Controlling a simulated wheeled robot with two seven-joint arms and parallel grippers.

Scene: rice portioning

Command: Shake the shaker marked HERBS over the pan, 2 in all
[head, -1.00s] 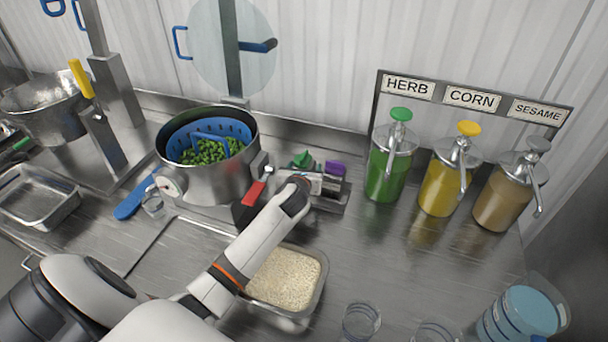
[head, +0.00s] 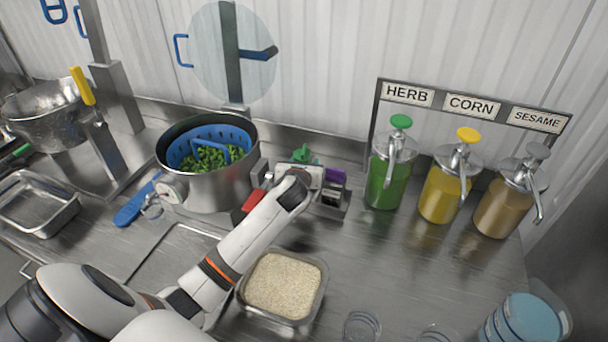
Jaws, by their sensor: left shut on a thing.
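My left gripper (head: 303,172) is at the small rack right of the pot, seen from behind my arm. It is shut on a green-topped shaker (head: 303,154), most of which the gripper hides. No marking on it can be read. A steel pan (head: 319,295) of pale rice grains sits on the counter, to the right of my left forearm and nearer than the rack. My right gripper is not in view.
A purple-topped item (head: 335,176) stands in the rack (head: 330,211); a red part (head: 254,199) is beside my forearm. A pot (head: 215,188) with a blue basket of green pieces is left. Pump bottles (head: 388,178) stand right; clear cups (head: 362,325) are in front.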

